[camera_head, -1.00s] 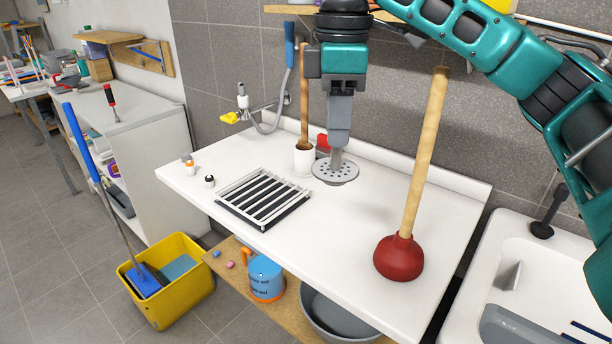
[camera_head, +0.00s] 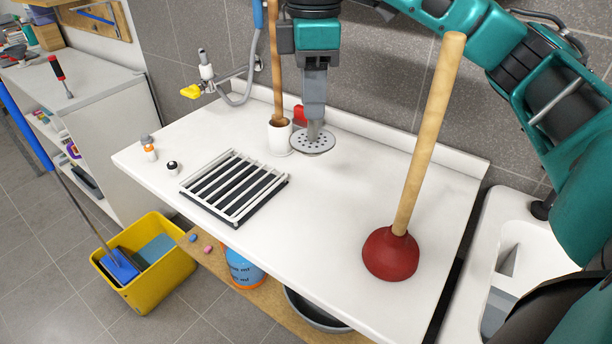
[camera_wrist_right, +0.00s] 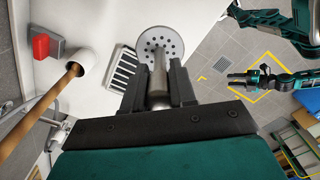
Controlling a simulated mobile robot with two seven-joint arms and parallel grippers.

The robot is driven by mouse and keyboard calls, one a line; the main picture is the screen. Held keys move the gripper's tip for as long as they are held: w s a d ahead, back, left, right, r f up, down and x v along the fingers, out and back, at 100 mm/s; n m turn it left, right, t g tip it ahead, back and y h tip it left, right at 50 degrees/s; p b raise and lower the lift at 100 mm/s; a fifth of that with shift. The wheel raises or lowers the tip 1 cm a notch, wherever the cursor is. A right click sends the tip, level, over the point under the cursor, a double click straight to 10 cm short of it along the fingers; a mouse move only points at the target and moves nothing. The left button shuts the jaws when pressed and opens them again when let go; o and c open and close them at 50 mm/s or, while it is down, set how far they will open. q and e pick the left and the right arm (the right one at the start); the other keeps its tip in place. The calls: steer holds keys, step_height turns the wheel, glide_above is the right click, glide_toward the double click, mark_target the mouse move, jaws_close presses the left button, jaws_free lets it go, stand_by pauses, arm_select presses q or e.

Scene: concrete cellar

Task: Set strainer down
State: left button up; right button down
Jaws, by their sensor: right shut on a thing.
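The strainer (camera_head: 312,143) is a round grey perforated disc with a short upright stem. It is over the back part of the white worktop (camera_head: 330,190), right of a white cup-like holder. My right gripper (camera_head: 314,120) points down and is shut on the stem; the jaws hide part of it. The right wrist view shows the disc (camera_wrist_right: 160,42) beyond the fingers. I cannot tell whether the disc touches the worktop. A black-and-white slatted rack (camera_head: 235,187) lies to its front left. A dark gripper, apparently my left (camera_wrist_right: 240,80), shows small in the wrist view; its jaws are unclear.
The white holder (camera_head: 279,141) with a wooden handle stands close beside the strainer. A red plunger (camera_head: 390,254) stands upright at the front right. The middle worktop is clear.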

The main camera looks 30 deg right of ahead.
step_height(320, 180, down, 16)
steer(key=shift+f+b, duration=0.2)
steer(key=shift+b, duration=0.75)
steer(key=c, duration=1.2)
jaws_free()
steer(key=shift+f, duration=0.1)
steer(key=shift+o, duration=1.4)
